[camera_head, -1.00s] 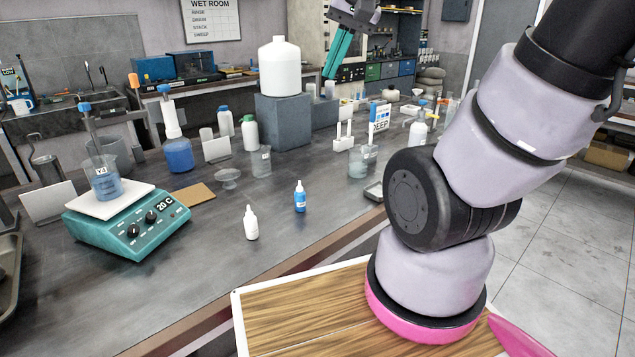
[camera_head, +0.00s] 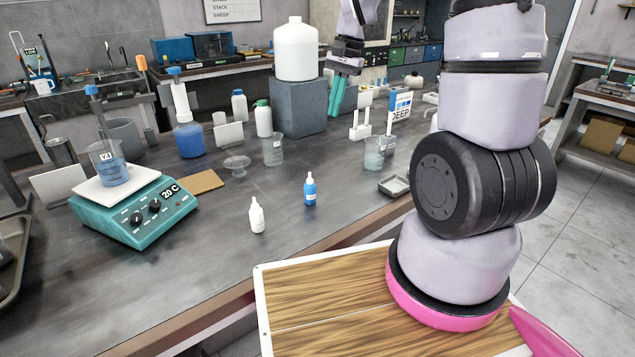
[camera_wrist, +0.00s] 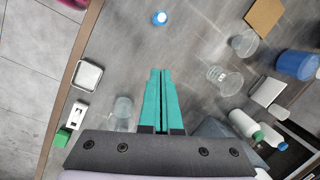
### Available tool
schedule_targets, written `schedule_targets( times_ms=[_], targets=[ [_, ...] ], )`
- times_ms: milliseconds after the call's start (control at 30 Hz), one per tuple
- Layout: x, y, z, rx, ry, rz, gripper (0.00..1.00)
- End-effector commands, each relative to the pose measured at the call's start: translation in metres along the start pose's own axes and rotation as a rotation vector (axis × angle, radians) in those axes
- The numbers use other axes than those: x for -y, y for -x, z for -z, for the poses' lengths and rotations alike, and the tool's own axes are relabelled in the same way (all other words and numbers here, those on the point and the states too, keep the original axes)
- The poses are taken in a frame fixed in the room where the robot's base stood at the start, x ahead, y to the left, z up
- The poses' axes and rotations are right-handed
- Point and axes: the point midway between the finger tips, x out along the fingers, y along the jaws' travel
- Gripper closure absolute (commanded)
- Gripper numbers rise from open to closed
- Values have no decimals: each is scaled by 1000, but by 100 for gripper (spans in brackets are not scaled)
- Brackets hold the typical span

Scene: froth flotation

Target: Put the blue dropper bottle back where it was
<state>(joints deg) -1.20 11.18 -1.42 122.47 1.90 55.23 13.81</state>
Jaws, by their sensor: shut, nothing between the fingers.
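The blue dropper bottle (camera_head: 310,190) stands upright on the dark bench, with a white cap. A white dropper bottle (camera_head: 256,215) stands upright to its left and nearer the front edge. In the wrist view a blue and white bottle top (camera_wrist: 160,18) shows near the top edge, seen from above. My gripper (camera_head: 336,113) is above the back of the bench, apart from both bottles. Its teal fingers (camera_wrist: 161,72) are together and empty, pointing toward the bottle top in the wrist view.
A teal hot plate (camera_head: 140,212) with a beaker stands at the left. A grey block (camera_head: 299,108) bears a big white jug (camera_head: 296,50). Glass beakers (camera_head: 273,150) and a small metal tray (camera_head: 394,185) stand around. The bench around the two dropper bottles is clear.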

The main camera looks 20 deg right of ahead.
Motion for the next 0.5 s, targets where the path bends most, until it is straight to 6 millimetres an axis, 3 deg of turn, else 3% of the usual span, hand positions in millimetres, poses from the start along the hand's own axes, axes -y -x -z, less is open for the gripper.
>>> schedule_targets(
  times_ms=[33,200,300,500],
  targets=[
    [2,-22,8,35,-26,-28,100],
    [3,-76,25,110,-96,-94,100],
    [2,-96,30,137,-122,-119,100],
    [1,-114,33,153,-140,-136,100]
  ],
)
